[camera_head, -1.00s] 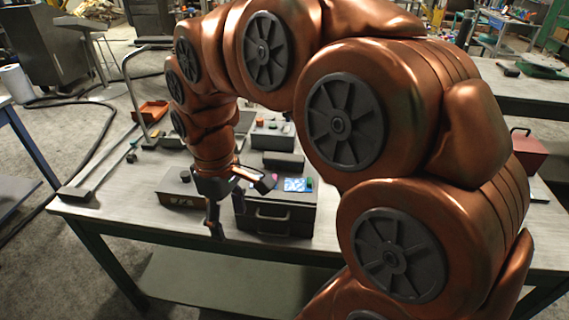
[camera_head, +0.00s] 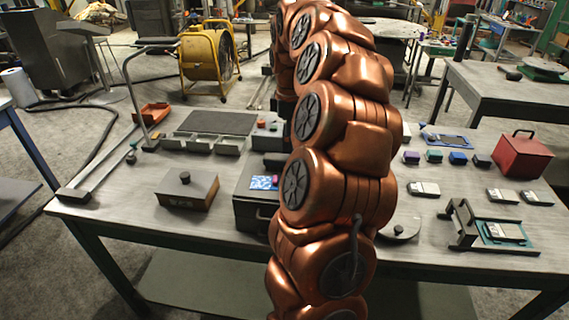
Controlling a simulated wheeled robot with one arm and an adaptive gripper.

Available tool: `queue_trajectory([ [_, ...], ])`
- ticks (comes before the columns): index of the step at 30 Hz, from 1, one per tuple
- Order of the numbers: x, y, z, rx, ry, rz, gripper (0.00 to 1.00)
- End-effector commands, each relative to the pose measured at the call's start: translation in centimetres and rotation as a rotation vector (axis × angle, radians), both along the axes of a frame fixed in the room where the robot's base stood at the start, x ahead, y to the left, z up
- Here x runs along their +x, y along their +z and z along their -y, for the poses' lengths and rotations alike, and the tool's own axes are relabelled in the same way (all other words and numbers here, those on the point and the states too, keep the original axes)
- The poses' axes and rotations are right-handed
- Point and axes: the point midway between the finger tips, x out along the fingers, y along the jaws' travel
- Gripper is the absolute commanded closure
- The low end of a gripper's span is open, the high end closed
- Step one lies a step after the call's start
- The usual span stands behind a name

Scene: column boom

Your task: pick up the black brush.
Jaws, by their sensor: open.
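I cannot make out the black brush for certain. A small dark object (camera_head: 511,74) lies on the back right table, too small to name. My copper arm rises through the middle and reaches towards the back of the near bench. My gripper (camera_head: 286,108) shows only as a dark part below the wrist, mostly behind my own arm links. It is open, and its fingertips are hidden. I see nothing held in it. My arm also hides the bench behind it.
The near bench (camera_head: 112,205) holds a brown box with a knob (camera_head: 187,190), a dark case (camera_head: 250,208), grey trays (camera_head: 200,146), a red box (camera_head: 522,155) and a fixture (camera_head: 490,230). A yellow fan (camera_head: 205,68) stands behind it.

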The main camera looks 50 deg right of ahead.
Motion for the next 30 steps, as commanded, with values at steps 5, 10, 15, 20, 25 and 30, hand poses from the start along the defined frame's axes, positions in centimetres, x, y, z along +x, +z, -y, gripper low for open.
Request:
queue_trajectory([
  [5,-0.1,-1.4,-0.2,0.004,0.000,-0.005,0.31],
  [10,0.0,-2.1,-0.2,0.001,-0.001,-0.001,0.31],
  [15,0.1,-2.8,-0.4,0.002,0.000,-0.003,0.31],
  [20,0.3,-4.3,-0.7,0.004,0.000,-0.005,0.31],
  [25,0.3,-6.4,-0.9,0.004,0.001,-0.004,0.31],
  [30,0.4,-7.2,-0.9,0.002,0.001,-0.002,0.31],
])
